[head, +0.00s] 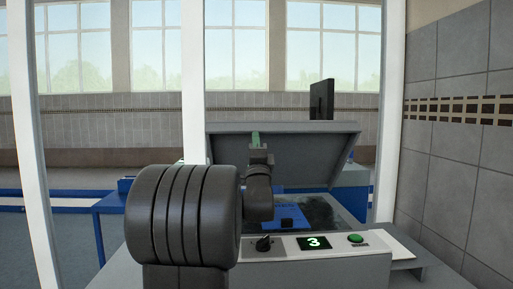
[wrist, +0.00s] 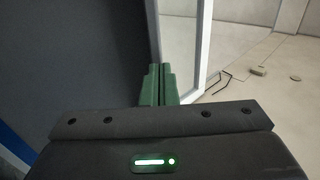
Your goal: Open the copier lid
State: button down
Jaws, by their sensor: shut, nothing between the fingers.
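The copier's grey lid (head: 312,153) stands raised at a slant in the head view, its dark underside facing me and its light front edge at the top. Below it the dark glass (head: 322,212) of the copier is uncovered. My gripper (head: 255,138) is in front of the lid's left part, fingertips up, just below its top edge. In the wrist view my gripper's green fingers (wrist: 158,84) are shut together and empty. A dark flat surface, likely the lid (wrist: 85,55), fills the left of that view. I cannot tell whether the fingers touch it.
The copier's front panel (head: 290,253) has a black knob (head: 263,243), a display (head: 314,242) reading 3 and a green button (head: 356,238). A tiled wall (head: 455,150) stands close on the right. White posts (head: 193,80) and a blue table (head: 108,204) are at the left.

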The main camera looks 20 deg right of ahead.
aim_at(254, 123)
jog(key=shift+w+r, duration=0.25)
jog(key=shift+g+y, duration=0.4)
jog(key=shift+g, duration=0.4)
jog(key=w+r+p, duration=0.2)
jog(key=w+d+r+p, duration=0.1)
jog(key=w+r+p, duration=0.1)
jog(key=shift+r, duration=0.4)
jog(key=shift+w+d+r+p, duration=0.1)
jog(key=shift+w+r+p, duration=0.05)
jog(key=shift+w+p, duration=0.25)
jog(key=shift+s, duration=0.1)
